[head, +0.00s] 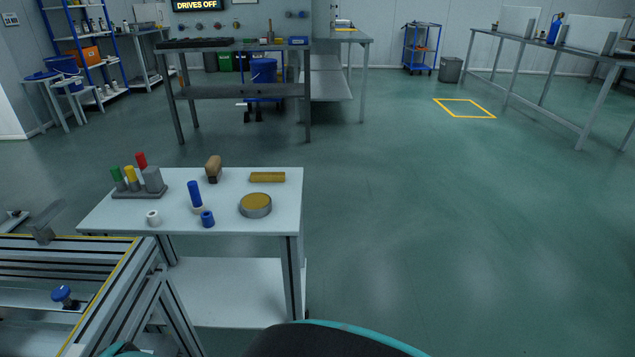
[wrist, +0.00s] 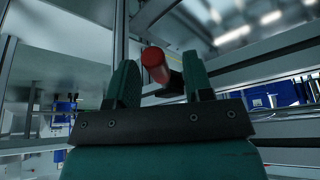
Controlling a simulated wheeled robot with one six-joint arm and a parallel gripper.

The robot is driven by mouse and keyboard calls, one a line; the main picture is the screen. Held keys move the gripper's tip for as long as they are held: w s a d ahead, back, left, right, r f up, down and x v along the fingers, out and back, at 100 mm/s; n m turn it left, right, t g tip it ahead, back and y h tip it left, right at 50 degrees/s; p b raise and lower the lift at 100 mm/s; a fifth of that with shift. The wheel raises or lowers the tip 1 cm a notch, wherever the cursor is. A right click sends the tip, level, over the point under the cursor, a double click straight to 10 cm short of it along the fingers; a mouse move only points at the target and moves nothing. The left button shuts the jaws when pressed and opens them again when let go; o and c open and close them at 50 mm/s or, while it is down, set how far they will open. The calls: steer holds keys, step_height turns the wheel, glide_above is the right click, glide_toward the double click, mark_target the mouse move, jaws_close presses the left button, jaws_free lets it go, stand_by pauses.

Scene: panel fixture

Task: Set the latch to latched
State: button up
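In the wrist view, my gripper (wrist: 158,88) has its two teal fingers spread apart. A red-ended round handle (wrist: 155,63) with a darker shaft lies between the fingertips, close to both. I see no clear grip on it. It may be the latch handle, but the frames do not show enough of its mount to tell whether it is latched. My gripper and this handle do not show in the head view.
In the head view, a framed fixture (head: 120,292) with a blue knob (head: 63,295) stands at lower left. A small table (head: 235,180) beside it holds pegs, a brush and a round tin. Open floor (head: 420,220) lies to the right. Metal rails (wrist: 265,45) surround my gripper.

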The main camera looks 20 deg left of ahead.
steer(key=w+p+v, duration=0.1)
steer(key=p+v, duration=0.8)
steer(key=v, duration=0.3)
steer(key=shift+s, duration=0.45)
